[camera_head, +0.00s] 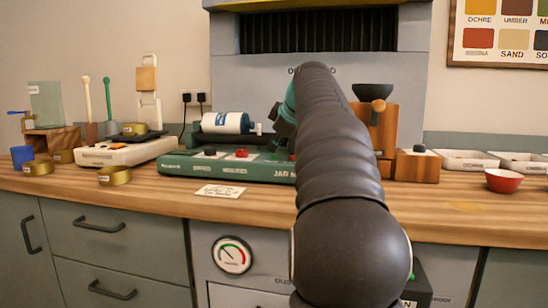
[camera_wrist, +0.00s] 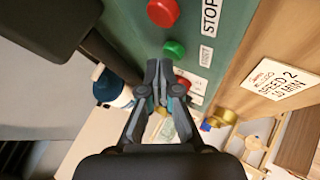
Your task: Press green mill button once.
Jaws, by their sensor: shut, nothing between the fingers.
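The jar mill (camera_head: 180,166) is a green base on the wooden bench with a white and blue jar (camera_head: 226,122) lying on top. In the wrist view its green panel (camera_wrist: 130,22) carries a round green button (camera_wrist: 174,50) between a red button (camera_wrist: 163,12) and another red one (camera_wrist: 184,83). A STOP label lies beside the upper red button. My gripper (camera_wrist: 164,68) is shut and empty, its tips just below the green button in the picture. Whether they touch the panel I cannot tell.
A paper card (camera_head: 220,191) lies in front of the mill. A cream scale (camera_head: 122,152) and brass pans stand to the left. A wooden grinder (camera_head: 377,130), a wooden block (camera_head: 417,166), white trays and a red bowl (camera_head: 503,180) stand to the right.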

